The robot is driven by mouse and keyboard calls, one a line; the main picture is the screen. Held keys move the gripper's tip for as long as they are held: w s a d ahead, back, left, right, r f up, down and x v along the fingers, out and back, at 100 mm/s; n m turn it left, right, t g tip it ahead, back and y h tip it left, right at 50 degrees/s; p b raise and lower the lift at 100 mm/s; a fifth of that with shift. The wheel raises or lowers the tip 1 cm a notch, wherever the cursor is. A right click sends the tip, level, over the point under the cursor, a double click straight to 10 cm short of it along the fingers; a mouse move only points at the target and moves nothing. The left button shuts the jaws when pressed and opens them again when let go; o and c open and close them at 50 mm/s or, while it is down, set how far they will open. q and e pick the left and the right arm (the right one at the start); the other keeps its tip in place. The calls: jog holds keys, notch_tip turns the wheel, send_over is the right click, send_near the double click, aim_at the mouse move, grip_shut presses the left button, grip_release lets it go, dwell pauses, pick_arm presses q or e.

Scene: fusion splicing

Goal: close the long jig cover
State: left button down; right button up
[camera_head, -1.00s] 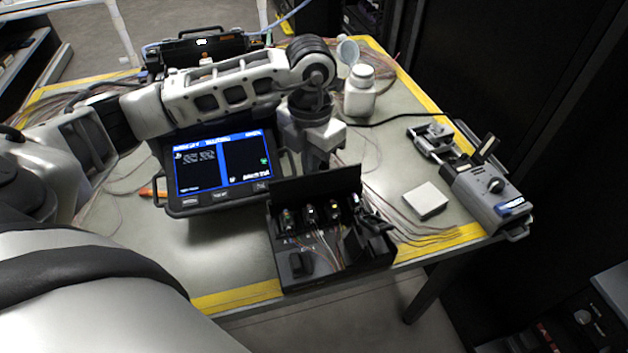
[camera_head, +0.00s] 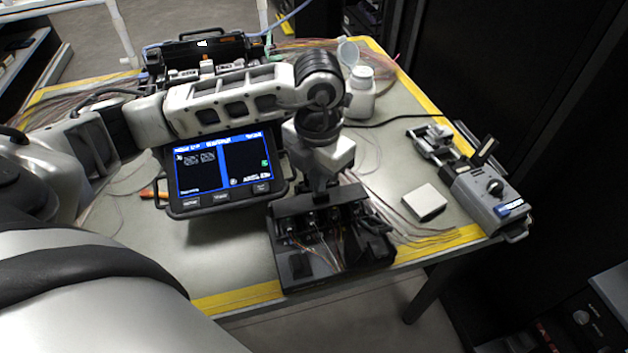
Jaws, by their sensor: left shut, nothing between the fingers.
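The black jig box (camera_head: 345,272) stands at the front edge of the table with its inside facing up. I take its long black cover (camera_head: 348,196), along the box's rear edge, to be the jig cover. The cover is not flat over the box; connectors and thin wires inside still show below it. Its exact tilt is hard to tell. My left gripper (camera_head: 320,194) points down at the rear edge of the box, at the cover. Its fingers are shut and hold nothing; whether they touch the cover is unclear. My right gripper is not in view.
A splicer with a lit screen (camera_head: 222,165) stands left of the box. A white bottle (camera_head: 360,95) with its cap open is behind. A small white block (camera_head: 425,201) and a grey device (camera_head: 490,190) with a raised flap lie right. Loose fibres cross the table.

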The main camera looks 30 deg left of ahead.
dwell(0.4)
pick_arm(q)
notch_tip(320, 180, up, 7)
jog(key=p, duration=0.4)
jog(key=shift+w+a, duration=0.35)
jog(key=shift+a, duration=0.05)
dwell(0.3)
